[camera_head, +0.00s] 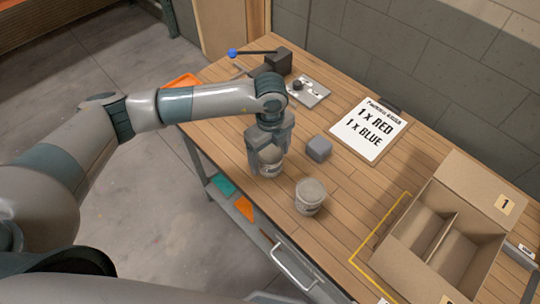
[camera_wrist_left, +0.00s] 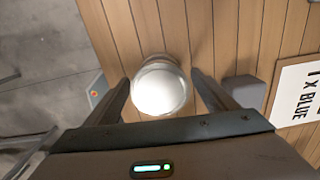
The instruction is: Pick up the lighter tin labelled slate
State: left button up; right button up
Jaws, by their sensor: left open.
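Two grey-white tins stand on the wooden table. One tin (camera_head: 270,168) is under my left gripper (camera_head: 267,152); the other tin (camera_head: 310,196) stands to its right, nearer the table's front edge. My left gripper points down with its fingers on either side of the first tin. In the left wrist view this tin's pale round top (camera_wrist_left: 160,90) lies between the open fingers, with gaps on both sides. The tin labels are too small to read, so I cannot tell which is slate. My right gripper is not in view.
A grey block (camera_head: 318,149) sits close to the right of the gripper. A clipboard (camera_head: 368,131) reading 1 x RED, 1 x BLUE lies behind. An open divided cardboard box (camera_head: 470,190) stands at the right. A dark device (camera_head: 278,61) is at the back.

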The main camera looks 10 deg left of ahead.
pick_arm(q)
jog(key=shift+f, duration=0.95)
jog(key=c, duration=1.1)
jog(key=shift+r, duration=0.2)
